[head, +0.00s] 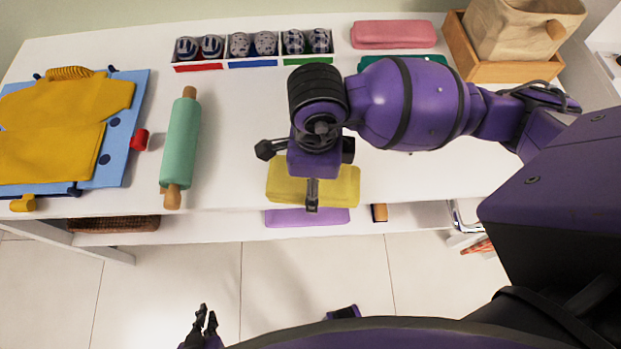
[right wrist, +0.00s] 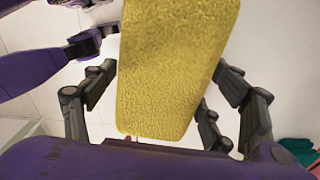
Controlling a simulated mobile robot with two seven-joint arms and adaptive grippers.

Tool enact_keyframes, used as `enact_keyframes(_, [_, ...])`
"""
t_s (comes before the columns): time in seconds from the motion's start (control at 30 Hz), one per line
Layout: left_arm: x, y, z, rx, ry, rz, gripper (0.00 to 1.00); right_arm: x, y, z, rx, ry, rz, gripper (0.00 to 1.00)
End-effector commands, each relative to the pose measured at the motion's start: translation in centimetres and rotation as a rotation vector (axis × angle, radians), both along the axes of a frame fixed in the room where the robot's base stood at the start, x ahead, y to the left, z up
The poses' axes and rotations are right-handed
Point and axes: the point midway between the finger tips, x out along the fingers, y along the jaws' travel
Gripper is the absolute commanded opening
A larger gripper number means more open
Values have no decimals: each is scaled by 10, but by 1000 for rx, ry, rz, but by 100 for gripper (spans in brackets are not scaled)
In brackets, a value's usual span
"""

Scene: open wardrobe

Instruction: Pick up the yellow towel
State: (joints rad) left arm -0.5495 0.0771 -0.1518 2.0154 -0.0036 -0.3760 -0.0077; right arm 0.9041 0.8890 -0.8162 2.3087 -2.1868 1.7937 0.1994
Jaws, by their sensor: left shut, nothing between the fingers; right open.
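The yellow towel (head: 342,186) is a folded block at the front edge of the white top, partly hidden by my right arm in the head view. My right gripper (head: 312,182) is over it, pointing down. In the right wrist view the towel (right wrist: 175,70) fills the middle, with dark open fingers on both sides of it. I cannot tell whether they touch it. My left gripper (head: 207,313) is low in the head view, shut and empty, away from the towel and in front of the furniture.
A green rolling pin (head: 181,142) and yellow clothing (head: 62,130) on a blue board lie left. Shoe boxes (head: 252,64), a pink towel (head: 394,34) and a wooden tray (head: 510,72) line the back. A purple towel (head: 307,217) lies on the shelf below.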

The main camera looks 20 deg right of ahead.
Motion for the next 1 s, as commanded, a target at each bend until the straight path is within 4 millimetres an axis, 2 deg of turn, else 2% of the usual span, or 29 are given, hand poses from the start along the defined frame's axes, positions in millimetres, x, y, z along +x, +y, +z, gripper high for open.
enact_keyframes(1.0, [-10, 0, -11, -1, 19, 3, 0, 0, 0, -13, 0, -1, 0, 78])
